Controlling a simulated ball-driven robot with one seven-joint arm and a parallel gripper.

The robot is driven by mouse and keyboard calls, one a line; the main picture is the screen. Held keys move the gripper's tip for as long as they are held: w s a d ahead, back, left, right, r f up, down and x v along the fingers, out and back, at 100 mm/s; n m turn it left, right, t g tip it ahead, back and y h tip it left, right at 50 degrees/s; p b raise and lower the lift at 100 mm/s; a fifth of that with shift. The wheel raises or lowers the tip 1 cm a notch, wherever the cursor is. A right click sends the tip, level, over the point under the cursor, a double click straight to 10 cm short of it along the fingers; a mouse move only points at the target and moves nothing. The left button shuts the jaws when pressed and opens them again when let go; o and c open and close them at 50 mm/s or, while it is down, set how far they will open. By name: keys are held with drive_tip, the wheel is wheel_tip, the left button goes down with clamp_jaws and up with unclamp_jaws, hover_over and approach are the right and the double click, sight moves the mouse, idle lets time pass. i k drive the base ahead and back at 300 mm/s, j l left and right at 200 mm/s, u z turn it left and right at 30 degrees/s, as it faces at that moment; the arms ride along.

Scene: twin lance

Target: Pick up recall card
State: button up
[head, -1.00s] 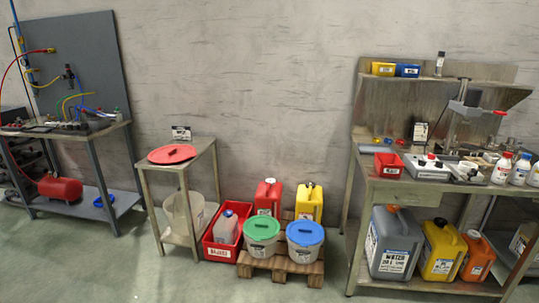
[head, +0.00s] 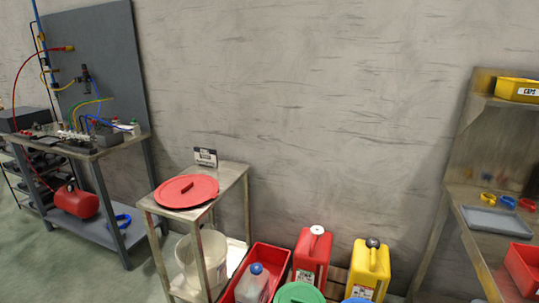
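A small black-and-white card (head: 206,157) stands upright at the back edge of the small metal side table (head: 232,179). Its printing is too small to read, so I cannot tell whether it is the recall card. A round red lid (head: 187,191) lies on the table just in front of the card. My gripper does not show in the head view.
Under the table is a whitish bucket (head: 214,258). To its right are a red crate (head: 272,259), a red canister (head: 311,258) and a yellow canister (head: 370,266). Workbenches stand left (head: 95,147) and right (head: 487,232). Green floor (head: 60,265) is open at left.

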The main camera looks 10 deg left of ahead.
sight(207, 157)
drive_tip(key=i+j+u, duration=0.25)
drive_tip(key=i+u, duration=0.2)
drive_tip(key=i+j+u, duration=0.1)
drive_tip(key=i+u, duration=0.85)
drive_tip(key=i+l+u, duration=0.45)
drive_tip(key=i+j, duration=0.1)
drive_tip(key=i, duration=0.4)
drive_tip(key=i+j, duration=0.15)
drive_tip(key=i, duration=0.4)
drive_tip(key=i+j, duration=0.1)
drive_tip(key=i, duration=0.4)
